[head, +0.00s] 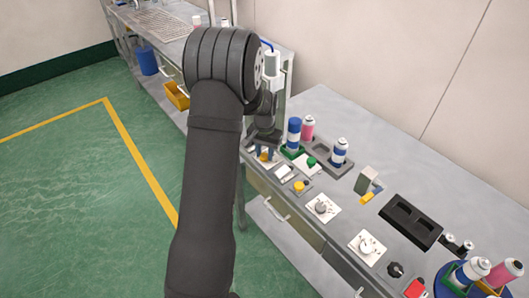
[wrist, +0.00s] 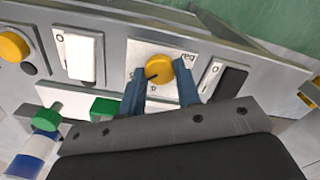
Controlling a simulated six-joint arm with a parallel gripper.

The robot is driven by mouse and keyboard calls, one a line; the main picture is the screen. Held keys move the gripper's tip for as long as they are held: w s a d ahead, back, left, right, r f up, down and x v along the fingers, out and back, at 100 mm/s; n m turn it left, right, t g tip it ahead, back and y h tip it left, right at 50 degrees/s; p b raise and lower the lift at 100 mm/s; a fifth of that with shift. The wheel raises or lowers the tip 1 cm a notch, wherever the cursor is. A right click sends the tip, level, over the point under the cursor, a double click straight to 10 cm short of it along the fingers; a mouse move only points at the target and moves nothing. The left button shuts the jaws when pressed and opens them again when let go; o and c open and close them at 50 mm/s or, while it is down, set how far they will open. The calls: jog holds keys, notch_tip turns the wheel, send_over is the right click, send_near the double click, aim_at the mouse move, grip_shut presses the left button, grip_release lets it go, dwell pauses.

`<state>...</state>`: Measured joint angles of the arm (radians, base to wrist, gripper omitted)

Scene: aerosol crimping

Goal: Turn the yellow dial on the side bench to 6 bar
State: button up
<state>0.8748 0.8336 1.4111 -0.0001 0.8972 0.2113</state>
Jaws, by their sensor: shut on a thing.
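The yellow dial (wrist: 158,70) sits on a pale plate marked "reg" on the side bench's panel. A dark pointer mark on it points to the lower left in the wrist view; the scale figures are too small or covered to read. My gripper (wrist: 160,82) has its two blue fingers on either side of the dial, shut on it. In the head view my gripper (head: 264,151) is at the bench's far front part, and the yellow dial (head: 264,156) shows just below it, partly hidden by the fingers.
A white switch (wrist: 83,58) and a black switch (wrist: 231,82) flank the dial, with a yellow button (wrist: 13,46) farther left. More cans, knobs and a black tray (head: 411,221) stand along the bench (head: 375,130).

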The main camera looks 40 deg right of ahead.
aim_at(265, 155)
dwell(0.5)
jog(key=o, duration=1)
notch_tip(265, 155, up, 18)
jog(key=shift+f, duration=0.25)
notch_tip(265, 155, down, 18)
jog(key=shift+r, duration=0.25)
jog(key=shift+r, duration=0.1)
